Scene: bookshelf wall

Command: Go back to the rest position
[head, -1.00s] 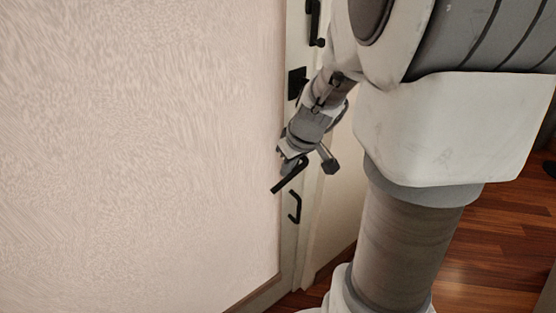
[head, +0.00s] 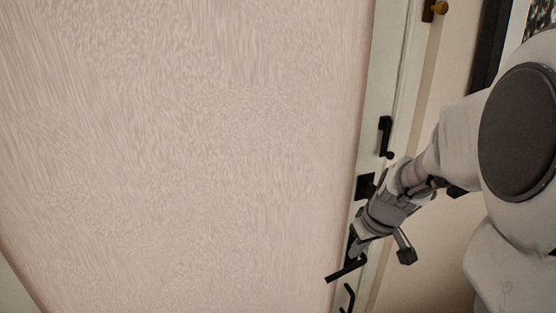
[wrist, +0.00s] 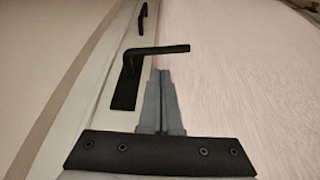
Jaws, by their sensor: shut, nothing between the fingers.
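My gripper (head: 356,250) is at the edge of a pale door (head: 200,150) in the head view, low and right of centre. It sits just above a black lever handle (head: 346,270); the head view does not settle whether they touch. In the wrist view, the two grey fingers of my gripper (wrist: 162,73) are together with nothing between them. The lever handle (wrist: 158,50) and its black plate lie just beyond and left of the fingertips there. My arm reaches in from the right in the head view.
A black pull (head: 348,298) is below the lever. A black square plate (head: 365,187) and another black handle (head: 385,136) are above my gripper. A brass knob (head: 438,8) is at the top right. The door surface left of my gripper is clear.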

